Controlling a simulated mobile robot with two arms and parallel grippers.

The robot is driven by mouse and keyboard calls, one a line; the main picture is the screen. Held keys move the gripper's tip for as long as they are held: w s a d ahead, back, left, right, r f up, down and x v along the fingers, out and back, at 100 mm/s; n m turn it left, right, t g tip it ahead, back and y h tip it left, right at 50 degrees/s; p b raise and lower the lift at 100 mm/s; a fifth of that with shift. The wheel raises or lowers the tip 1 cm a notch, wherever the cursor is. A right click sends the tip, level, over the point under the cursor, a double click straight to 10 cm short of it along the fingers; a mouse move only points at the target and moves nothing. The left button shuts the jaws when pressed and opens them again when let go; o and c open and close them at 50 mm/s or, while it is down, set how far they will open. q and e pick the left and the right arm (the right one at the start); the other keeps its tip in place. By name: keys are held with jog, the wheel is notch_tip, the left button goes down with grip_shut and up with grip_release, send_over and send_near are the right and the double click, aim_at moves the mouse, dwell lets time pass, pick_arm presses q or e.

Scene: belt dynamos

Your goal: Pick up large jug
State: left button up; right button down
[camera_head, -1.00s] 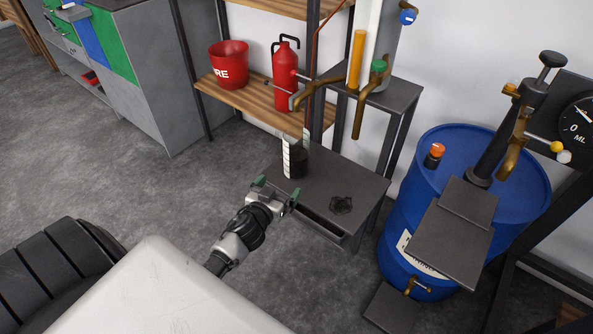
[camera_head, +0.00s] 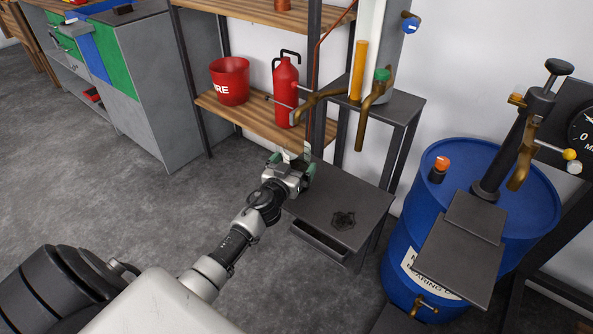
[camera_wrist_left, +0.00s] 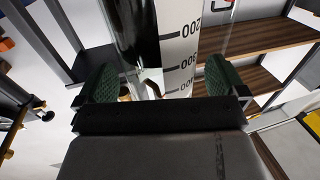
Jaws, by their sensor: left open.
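The large jug (camera_wrist_left: 185,35) is a clear measuring vessel with a white scale strip and dark contents. In the left wrist view it stands between the two green finger pads of my left gripper (camera_wrist_left: 160,82), with a gap to the pads. In the head view my left gripper (camera_head: 292,164) is open at the back left corner of the low dark table (camera_head: 318,202). It hides most of the jug there, and only a pale bit of its top shows above the fingers. My right gripper is not in view.
A black knob-like part (camera_head: 343,220) lies on the low table. Behind are a wooden shelf with a red bucket (camera_head: 230,80) and a red can (camera_head: 286,92), and brass taps (camera_head: 372,102). A blue barrel (camera_head: 480,200) stands right. The floor at left is clear.

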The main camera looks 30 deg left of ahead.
pick_arm(q)
jog(key=shift+w+a, duration=0.1)
jog(key=shift+w, duration=0.65)
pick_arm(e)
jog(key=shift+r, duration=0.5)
pick_arm(q)
jog(key=shift+c, duration=0.5)
jog(key=c, duration=1)
jog(key=shift+r, duration=0.15)
jog(key=shift+c, duration=0.7)
jog(key=shift+r, duration=0.15)
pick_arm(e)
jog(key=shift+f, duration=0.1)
